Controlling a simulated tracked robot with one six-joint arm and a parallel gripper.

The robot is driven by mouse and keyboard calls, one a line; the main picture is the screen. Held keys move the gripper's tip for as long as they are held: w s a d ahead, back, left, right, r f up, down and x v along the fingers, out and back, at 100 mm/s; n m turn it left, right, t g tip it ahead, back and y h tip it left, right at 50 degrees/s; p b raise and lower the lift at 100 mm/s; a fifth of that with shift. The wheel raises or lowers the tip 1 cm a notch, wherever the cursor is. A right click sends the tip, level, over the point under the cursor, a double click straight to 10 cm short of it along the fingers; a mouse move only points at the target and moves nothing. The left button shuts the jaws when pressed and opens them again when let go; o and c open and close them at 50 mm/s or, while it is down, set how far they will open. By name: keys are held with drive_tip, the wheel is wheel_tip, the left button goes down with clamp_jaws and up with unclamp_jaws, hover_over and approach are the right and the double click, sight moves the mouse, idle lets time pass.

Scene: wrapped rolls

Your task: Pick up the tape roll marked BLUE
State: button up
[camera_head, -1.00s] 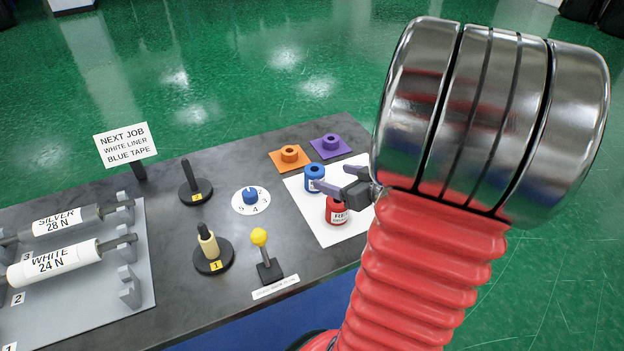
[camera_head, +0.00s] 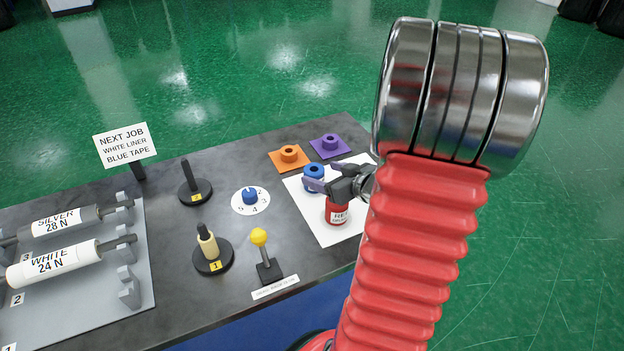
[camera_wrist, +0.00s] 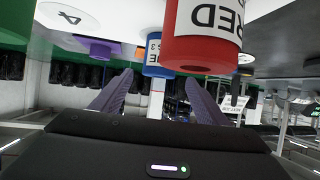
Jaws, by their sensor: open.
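The blue tape roll (camera_head: 312,171) stands on the white mat (camera_head: 332,235) at the right of the table, its pale label too small to read. The red roll (camera_head: 335,216) stands on the same mat, nearer the camera. In the wrist view, which looks inverted, the blue roll (camera_wrist: 152,70) shows ahead between the fingertips, and the red roll (camera_wrist: 188,50) hangs close at the right finger side.
A dial (camera_head: 250,196), a yellow-knobbed lever (camera_head: 259,238) and two posts stand left. A sign (camera_head: 125,145) reads white liner, blue tape. Rollers lie far left.

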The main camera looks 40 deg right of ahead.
sight(317, 172)
drive_tip(key=shift+x, duration=1.9)
drive_tip(key=shift+d+f, duration=0.1)
drive_tip(key=c, duration=1.3)
drive_tip(key=shift+r, duration=5.05)
